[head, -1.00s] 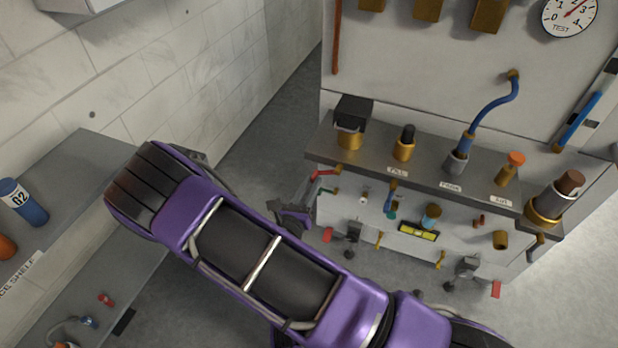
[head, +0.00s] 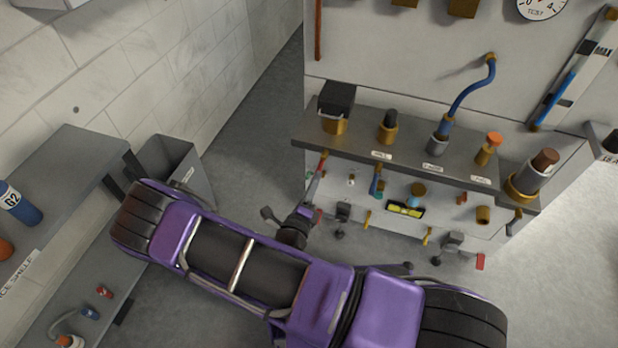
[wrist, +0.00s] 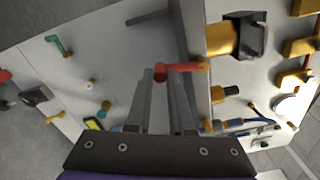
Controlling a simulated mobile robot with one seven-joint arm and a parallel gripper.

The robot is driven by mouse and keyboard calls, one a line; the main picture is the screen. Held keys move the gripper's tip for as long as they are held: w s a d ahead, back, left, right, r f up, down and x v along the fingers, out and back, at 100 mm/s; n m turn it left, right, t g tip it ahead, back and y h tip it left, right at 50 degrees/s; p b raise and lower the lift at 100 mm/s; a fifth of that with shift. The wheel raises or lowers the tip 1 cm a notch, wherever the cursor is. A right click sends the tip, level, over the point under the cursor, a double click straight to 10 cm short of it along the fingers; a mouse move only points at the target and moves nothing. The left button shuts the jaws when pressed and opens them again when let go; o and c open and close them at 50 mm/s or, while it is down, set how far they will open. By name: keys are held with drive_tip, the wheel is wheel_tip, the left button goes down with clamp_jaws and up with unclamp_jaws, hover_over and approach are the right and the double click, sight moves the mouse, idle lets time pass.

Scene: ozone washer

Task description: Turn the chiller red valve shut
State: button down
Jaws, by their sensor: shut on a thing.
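The red valve handle (wrist: 184,67) is a short red lever with a brass-coloured end at its right in the wrist view. It lies across my gripper (wrist: 163,78), whose fingers are shut on its left end. In the head view the red handle (head: 323,157) shows just under the left end of the grey bench shelf, with my gripper (head: 319,172) reaching up to it from below. The fingers hide part of the handle in the head view. A green valve handle (wrist: 57,43) shows apart from my gripper at upper left in the wrist view.
The grey shelf (head: 400,152) with several fittings overhangs the panel close to my gripper. A grey bin (head: 172,165) and a side shelf (head: 62,185) stand at the left. Floor between bin and bench is free.

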drive_tip(key=shift+s+d+n, duration=0.2)
drive_tip(key=shift+d+n, duration=0.35)
drive_tip(key=shift+n, duration=0.65)
drive_tip(key=shift+f, duration=0.1)
drive_tip(key=c, duration=0.8)
unclamp_jaws()
drive_tip(key=v, duration=1.7)
drive_tip(key=shift+s+p, duration=0.25)
drive_tip(key=shift+p, duration=0.05)
